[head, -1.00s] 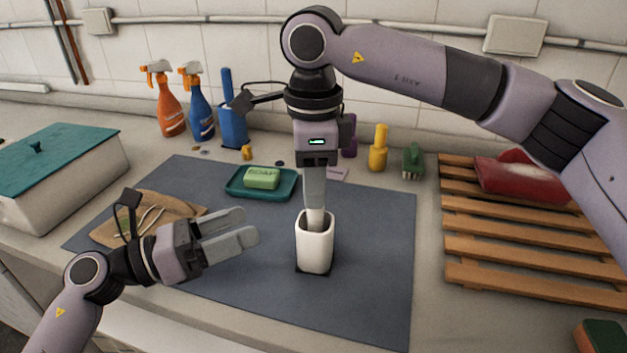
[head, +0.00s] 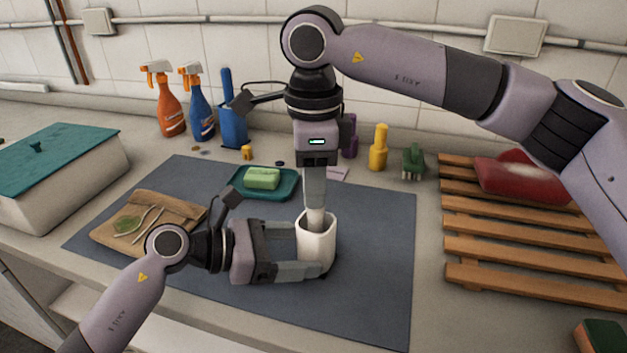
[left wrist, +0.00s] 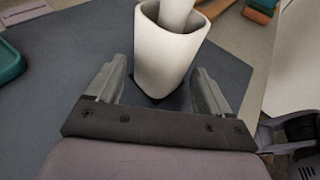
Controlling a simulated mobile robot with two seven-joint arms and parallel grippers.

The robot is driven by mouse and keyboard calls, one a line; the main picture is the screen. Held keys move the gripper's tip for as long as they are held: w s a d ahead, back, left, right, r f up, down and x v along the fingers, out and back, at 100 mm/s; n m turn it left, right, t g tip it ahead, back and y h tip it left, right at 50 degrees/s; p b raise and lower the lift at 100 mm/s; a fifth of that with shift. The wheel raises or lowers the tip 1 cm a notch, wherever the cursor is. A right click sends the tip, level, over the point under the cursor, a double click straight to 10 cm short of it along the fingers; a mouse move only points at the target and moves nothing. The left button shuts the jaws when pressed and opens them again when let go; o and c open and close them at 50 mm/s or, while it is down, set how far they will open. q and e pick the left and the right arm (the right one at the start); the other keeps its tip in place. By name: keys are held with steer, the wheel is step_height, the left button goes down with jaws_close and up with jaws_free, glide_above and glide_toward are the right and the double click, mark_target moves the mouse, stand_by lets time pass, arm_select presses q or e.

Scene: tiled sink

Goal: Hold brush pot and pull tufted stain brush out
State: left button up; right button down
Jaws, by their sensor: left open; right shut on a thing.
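The white brush pot (head: 316,243) stands upright on the dark mat. My left gripper (head: 306,250) is open, with its fingers around the pot's lower body, one on each side. In the left wrist view the pot (left wrist: 168,55) stands between the two fingertips, and a gap shows at the fingers. My right gripper (head: 315,203) points straight down from above and is shut on the tufted stain brush (head: 316,218) at the pot's mouth. Only a short pale piece of the brush shows; its tufted end is hidden inside the pot.
A green soap bar on a teal dish (head: 284,188) sits behind the pot. A brown pouch (head: 140,222) lies at left on the mat (head: 375,240). A wooden slatted rack (head: 530,272) is at right. Spray bottles (head: 170,108) stand by the wall.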

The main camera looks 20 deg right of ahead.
arm_select(q)
steer(key=shift+x, duration=1.25)
steer(key=shift+c, duration=1.3)
steer(key=o, duration=0.6)
steer(key=c, duration=0.9)
